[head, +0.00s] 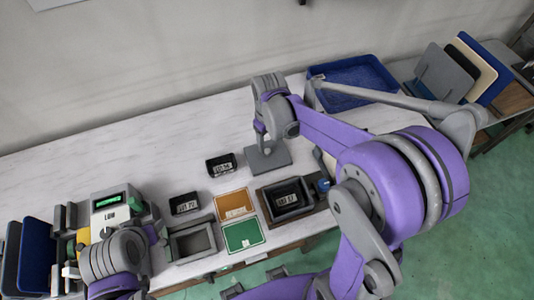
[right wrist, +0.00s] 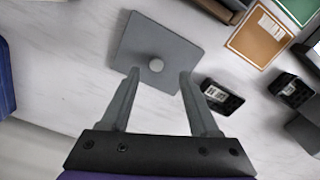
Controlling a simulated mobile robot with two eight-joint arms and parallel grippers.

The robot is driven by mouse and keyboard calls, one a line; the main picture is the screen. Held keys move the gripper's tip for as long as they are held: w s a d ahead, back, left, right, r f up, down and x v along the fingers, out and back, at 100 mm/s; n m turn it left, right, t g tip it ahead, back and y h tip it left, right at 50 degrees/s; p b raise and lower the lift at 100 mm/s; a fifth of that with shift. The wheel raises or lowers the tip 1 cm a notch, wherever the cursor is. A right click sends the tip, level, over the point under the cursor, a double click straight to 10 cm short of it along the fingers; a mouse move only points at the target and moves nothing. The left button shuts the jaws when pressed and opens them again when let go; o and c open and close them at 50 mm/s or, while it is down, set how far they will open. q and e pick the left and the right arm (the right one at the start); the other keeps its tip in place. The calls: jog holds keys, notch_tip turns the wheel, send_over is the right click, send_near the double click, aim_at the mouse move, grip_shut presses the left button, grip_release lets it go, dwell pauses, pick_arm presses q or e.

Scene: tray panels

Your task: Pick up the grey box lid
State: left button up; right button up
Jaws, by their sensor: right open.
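The grey box lid (head: 268,160) is a flat square plate lying on the white table. In the head view the right gripper (head: 266,142) partly hides the lid. A grey open-topped box (head: 192,242) stands at the table's front. My left arm's end (head: 115,258) is at the lower left; its fingers cannot be made out.
Small black labelled bins (head: 221,166) stand left of the lid. Orange (head: 235,205) and green (head: 243,235) cards and a grey labelled tray (head: 286,198) lie nearer the front. A blue tray (head: 350,75) is at the back right. The table's back left is clear.

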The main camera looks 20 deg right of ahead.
aim_at(268, 151)
jog(key=shift+w+f, duration=0.2)
jog(key=shift+f, duration=0.45)
jog(key=f, duration=0.4)
jog(key=shift+w+d+f, duration=0.1)
jog(key=shift+w+f, duration=0.2)
jog(key=shift+f, duration=0.1)
grip_shut()
